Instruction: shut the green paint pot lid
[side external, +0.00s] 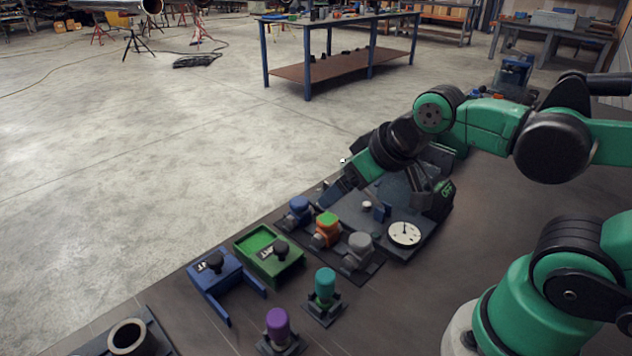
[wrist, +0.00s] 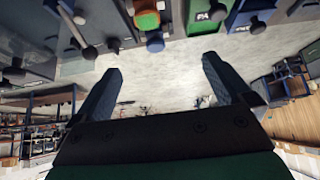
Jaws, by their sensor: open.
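The green paint pot (side external: 258,240) is a box-like green holder on the bench at the lower middle of the side view. Its top looks open at the back, and a labelled part with a black knob (side external: 281,246) sits toward its right side. Whether that part is the lid, I cannot tell. A green labelled piece (wrist: 203,12) shows at the top edge of the wrist view, partly cut off. My gripper (side external: 331,193) is up and to the right of the green pot, above the bench's far edge. In the wrist view its two fingers (wrist: 158,82) are apart with nothing between them.
A blue holder with a black knob (side external: 214,268) stands left of the green pot. Blue, orange (side external: 327,236) and grey blocks (side external: 360,245) stand to its right, near a gauge (side external: 404,234). Teal (side external: 325,284) and purple cylinders (side external: 278,325) stand in front.

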